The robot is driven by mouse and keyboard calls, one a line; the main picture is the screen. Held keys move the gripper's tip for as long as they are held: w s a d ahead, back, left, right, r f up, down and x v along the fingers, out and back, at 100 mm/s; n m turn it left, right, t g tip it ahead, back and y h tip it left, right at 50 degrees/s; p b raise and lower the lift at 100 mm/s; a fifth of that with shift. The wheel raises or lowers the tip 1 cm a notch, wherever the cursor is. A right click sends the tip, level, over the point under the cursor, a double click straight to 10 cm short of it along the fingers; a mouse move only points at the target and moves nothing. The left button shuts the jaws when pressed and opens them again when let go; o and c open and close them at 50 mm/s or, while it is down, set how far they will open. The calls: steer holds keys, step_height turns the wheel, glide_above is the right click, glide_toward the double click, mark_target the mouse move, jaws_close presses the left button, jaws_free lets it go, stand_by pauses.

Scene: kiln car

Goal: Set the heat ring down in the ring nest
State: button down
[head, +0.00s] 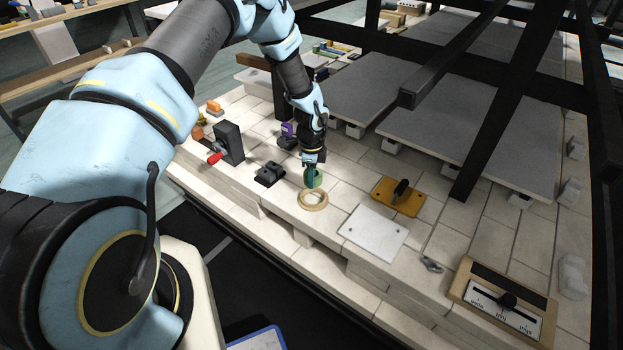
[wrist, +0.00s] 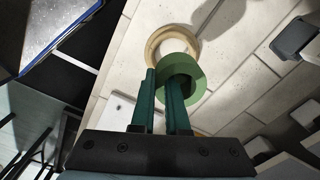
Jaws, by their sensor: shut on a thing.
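The heat ring is a green ring (head: 317,180), held on edge or tilted in the head view. In the wrist view the heat ring (wrist: 198,78) sits at the fingertips. My gripper (head: 309,171) is shut on its rim; the dark green fingers of my gripper (wrist: 165,82) hide part of it. The ring nest looks to be the tan ring (head: 312,208) lying flat on the pale tiles. In the wrist view the ring nest (wrist: 153,47) is partly covered by the heat ring, which overlaps its lower right. I cannot tell the exact height between them.
A white plate (head: 373,232) and an orange plate with a black handle (head: 398,197) lie to the right. A black block (head: 270,174) stands close on the left, with a red-handled clamp (head: 228,145) beyond. Black bars (head: 450,55) cross above the grey slabs.

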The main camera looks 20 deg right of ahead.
steer(key=shift+f+b, duration=1.9)
steer(key=shift+f, duration=0.75)
steer(key=shift+f+b, duration=0.85)
steer(key=shift+f, duration=0.05)
steer(key=shift+r, duration=0.15)
steer(key=shift+r+p, duration=0.35)
steer(key=shift+r, duration=0.15)
steer(key=shift+f+b, duration=0.6)
steer(key=shift+f, duration=0.05)
stand_by(0.5)
steer(key=c, duration=0.8)
jaws_free()
steer(key=shift+c, duration=0.2)
steer(key=shift+r, duration=0.1)
